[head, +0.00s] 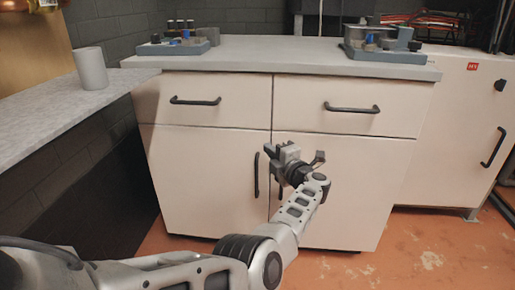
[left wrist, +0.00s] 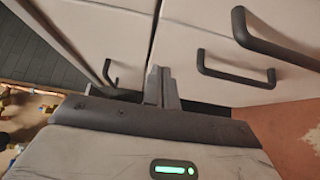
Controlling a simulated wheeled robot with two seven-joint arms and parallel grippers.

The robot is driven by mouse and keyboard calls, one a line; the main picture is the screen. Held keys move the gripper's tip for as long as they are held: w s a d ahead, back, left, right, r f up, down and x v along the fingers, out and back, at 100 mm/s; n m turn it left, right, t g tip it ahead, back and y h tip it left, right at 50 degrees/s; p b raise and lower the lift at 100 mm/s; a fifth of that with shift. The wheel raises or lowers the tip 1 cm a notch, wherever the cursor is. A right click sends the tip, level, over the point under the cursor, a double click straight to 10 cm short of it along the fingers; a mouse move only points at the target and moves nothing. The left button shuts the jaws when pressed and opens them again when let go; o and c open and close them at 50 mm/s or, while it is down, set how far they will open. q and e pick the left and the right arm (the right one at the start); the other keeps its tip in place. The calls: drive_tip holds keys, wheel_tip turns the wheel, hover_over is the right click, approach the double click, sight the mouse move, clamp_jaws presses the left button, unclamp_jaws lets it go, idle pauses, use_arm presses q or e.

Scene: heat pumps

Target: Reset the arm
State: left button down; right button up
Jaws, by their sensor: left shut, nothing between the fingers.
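My left arm reaches from the lower left of the head view to the front of a pale cabinet (head: 210,185). My left gripper (head: 283,153) is in front of the cabinet's lower doors, just right of the vertical black door handle (head: 257,174). Its fingers (left wrist: 162,86) also show in the left wrist view, closed together with nothing between them. Black handles (left wrist: 235,70) and pale cabinet panels lie beyond the fingers there. Whether the gripper touches the door cannot be told. It hides part of the right door. My right gripper is not in view.
Both drawers, with black handles (head: 195,100), and the doors look closed. Trays of parts (head: 178,46) stand on the grey countertop (head: 270,56). A grey cylinder (head: 91,68) stands on the left ledge (head: 50,115). A white cabinet (head: 470,130) is at right. Reddish floor (head: 400,255) is clear at lower right.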

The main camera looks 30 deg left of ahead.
use_arm(q)
drive_tip(key=s+d+r+m+t+h+p, duration=0.3)
drive_tip(key=s+r+m+t+h+p, duration=0.55)
drive_tip(key=m+p, duration=0.85)
drive_tip(key=s+d+r+m+g+h+p, duration=0.2)
drive_tip(key=s+d+m+h+p, duration=0.1)
drive_tip(key=s+d+m+p, duration=0.2)
drive_tip(key=s+d+r+m+g+h+p, duration=0.2)
drive_tip(key=s+d+m+p, duration=0.3)
drive_tip(key=s+p, duration=0.4)
drive_tip(key=s+d+r+m+g+h+p, duration=0.2)
drive_tip(key=s+d+m+h+p, duration=0.3)
drive_tip(key=s, duration=0.9)
drive_tip(key=shift+d+r+m+g+p, duration=0.25)
drive_tip(key=shift+m+g+p, duration=0.25)
drive_tip(key=shift+p, duration=0.65)
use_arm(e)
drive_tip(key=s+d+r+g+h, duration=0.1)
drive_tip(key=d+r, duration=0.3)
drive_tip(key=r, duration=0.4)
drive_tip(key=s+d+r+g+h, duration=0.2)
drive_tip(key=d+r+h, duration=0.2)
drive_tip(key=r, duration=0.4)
